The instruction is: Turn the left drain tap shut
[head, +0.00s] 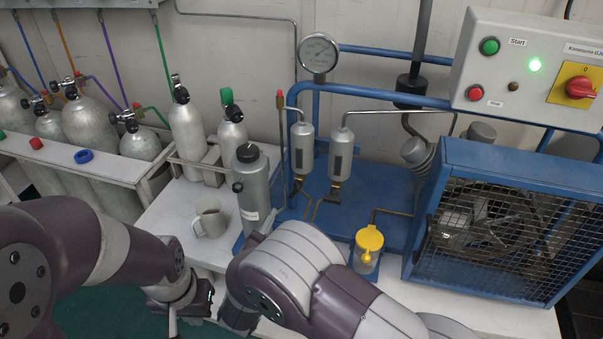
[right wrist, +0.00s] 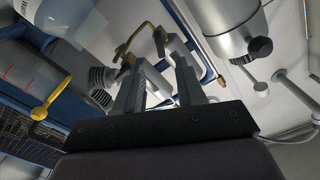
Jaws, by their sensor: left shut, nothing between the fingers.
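Two grey separator bottles stand on the blue panel in the head view: the left one (head: 302,150) and the right one (head: 340,158). The left drain tap (head: 299,192) is a small brass fitting under the left bottle, and its handle position cannot be made out. The right drain tap (head: 334,193) shows a dark handle. Brass pipework (right wrist: 132,46) appears beyond the fingertips of my right gripper (right wrist: 165,68) in the right wrist view. That gripper is open with nothing seen between its fingers; my arm hides it in the head view. My left gripper (head: 190,302) is shut and empty, low at left.
A large grey cylinder (head: 256,190) and a mug (head: 209,216) stand left of the bottles. A yellow-lidded jar (head: 369,245) stands in front. A caged blue fan unit (head: 510,160) blocks the right side. A gauge (head: 318,52) sits above.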

